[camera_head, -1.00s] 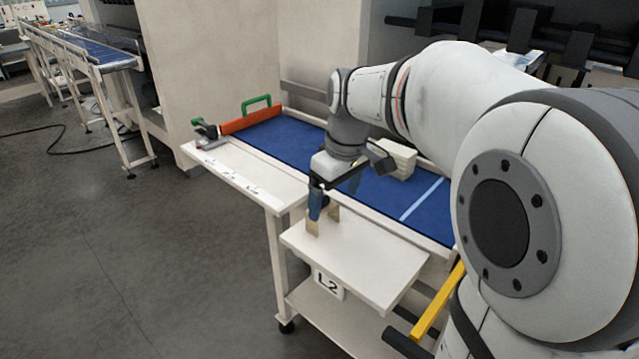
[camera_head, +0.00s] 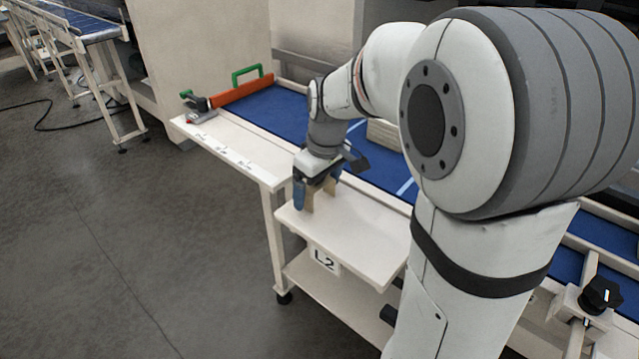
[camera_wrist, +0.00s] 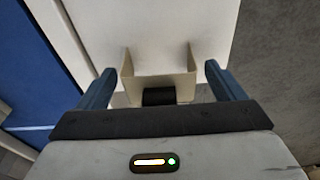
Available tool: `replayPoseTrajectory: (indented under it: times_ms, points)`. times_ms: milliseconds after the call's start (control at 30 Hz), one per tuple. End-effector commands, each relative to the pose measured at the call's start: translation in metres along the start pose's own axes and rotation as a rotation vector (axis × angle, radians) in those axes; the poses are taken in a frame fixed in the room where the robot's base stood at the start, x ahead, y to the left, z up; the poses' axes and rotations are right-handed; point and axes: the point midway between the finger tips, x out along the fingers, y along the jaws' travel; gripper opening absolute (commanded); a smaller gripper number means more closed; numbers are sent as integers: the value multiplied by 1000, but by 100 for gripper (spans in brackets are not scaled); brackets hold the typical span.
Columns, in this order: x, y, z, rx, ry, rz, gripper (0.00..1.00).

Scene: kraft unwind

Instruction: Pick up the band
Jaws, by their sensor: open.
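The band (camera_head: 310,201) is a tan, kraft-coloured strip with two upright sides, standing on the white side shelf marked L2 (camera_head: 355,236). In the wrist view the band (camera_wrist: 160,83) appears as a U shape with a wall across and two side flaps. My gripper (camera_head: 316,191) is low over the shelf, with its blue fingers apart. In the wrist view my gripper (camera_wrist: 160,72) has one finger on each side of the band, with a visible gap at both sides. A dark block shows at the band's near wall.
A blue conveyor bed (camera_head: 280,110) lies behind the shelf, with an orange bar (camera_head: 242,93) and green handle (camera_head: 248,71) at its far left end. A pale stack (camera_head: 382,133) sits on the bed, partly behind my arm. Open floor lies left.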

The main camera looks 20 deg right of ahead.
Motion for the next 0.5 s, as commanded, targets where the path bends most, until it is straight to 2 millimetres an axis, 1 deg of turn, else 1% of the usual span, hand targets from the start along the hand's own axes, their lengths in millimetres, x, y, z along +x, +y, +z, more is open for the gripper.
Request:
replayPoseTrajectory:
  times_ms: [133,500]
  points:
    - [0,0,0,1,0,0,88]
    - [0,1,0,1,0,0,58]
